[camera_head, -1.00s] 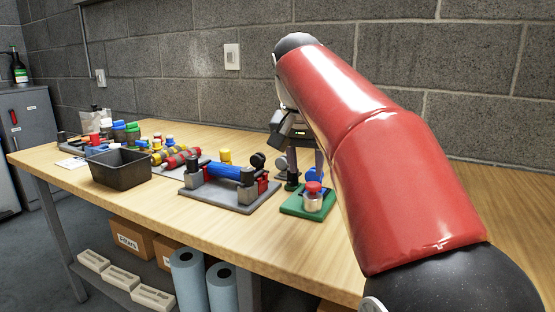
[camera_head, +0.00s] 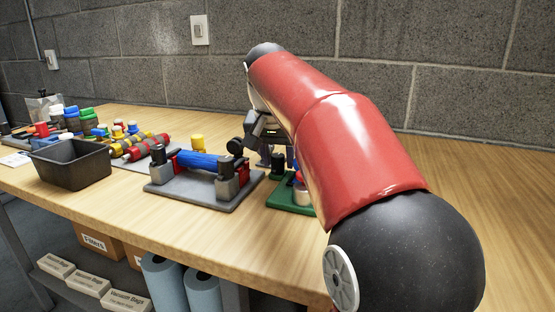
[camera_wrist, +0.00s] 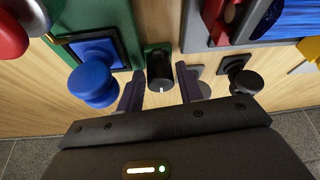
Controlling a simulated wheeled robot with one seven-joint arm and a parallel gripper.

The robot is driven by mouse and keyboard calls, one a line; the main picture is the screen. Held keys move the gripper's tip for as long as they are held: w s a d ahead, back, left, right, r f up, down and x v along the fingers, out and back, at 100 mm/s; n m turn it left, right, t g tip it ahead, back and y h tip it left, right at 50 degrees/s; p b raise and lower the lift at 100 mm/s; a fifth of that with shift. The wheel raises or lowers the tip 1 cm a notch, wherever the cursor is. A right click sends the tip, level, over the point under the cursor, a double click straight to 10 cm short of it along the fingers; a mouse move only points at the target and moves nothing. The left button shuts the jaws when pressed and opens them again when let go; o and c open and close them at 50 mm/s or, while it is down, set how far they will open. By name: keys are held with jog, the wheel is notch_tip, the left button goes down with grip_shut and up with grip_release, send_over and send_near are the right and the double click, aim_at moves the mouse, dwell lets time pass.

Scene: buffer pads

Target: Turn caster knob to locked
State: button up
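The black knob (camera_wrist: 160,74) with a white pointer line is on a green base (camera_wrist: 152,50), seen in the wrist view. The line points toward the bottom of that picture. My gripper (camera_wrist: 160,88) is open, with one dark finger on each side of the knob. The gaps are narrow, and I cannot tell whether either finger touches. In the head view, my gripper (camera_head: 277,155) is partly hidden behind my red arm, above the far side of the green base (camera_head: 283,203). My arm covers part of that base.
A blue round knob (camera_wrist: 94,82) is left of my fingers and a black round knob (camera_wrist: 241,77) right. A grey fixture with a blue roller (camera_head: 200,161) stands left of the green base. A black bin (camera_head: 70,165) is farther left. The wooden table (camera_head: 450,165) is clear at right.

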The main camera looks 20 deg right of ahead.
jog(key=shift+f, duration=0.1)
jog(key=c, duration=0.7)
jog(key=shift+m+p, duration=0.3)
jog(key=shift+p, duration=0.05)
jog(key=shift+w+a+r+m+g+h+p, duration=0.1)
jog(key=shift+r+m+g+h+p, duration=0.15)
jog(key=shift+m+p, duration=0.65)
jog(key=m+p, duration=0.1)
jog(key=m, duration=0.1)
jog(key=m+g+h+p, duration=0.1)
jog(key=m+p, duration=0.1)
jog(key=shift+m+g, duration=0.25)
jog(key=shift+m, duration=0.05)
jog(key=m+g+p, duration=0.1)
jog(key=m, duration=0.1)
jog(key=m+g+p, duration=0.1)
jog(key=m, duration=0.2)
jog(key=shift+f+h, duration=0.15)
jog(key=shift+h, duration=0.1)
jog(key=m+g, duration=0.1)
jog(key=m, duration=0.2)
jog(key=m+g+y, duration=0.1)
jog(key=m, duration=0.2)
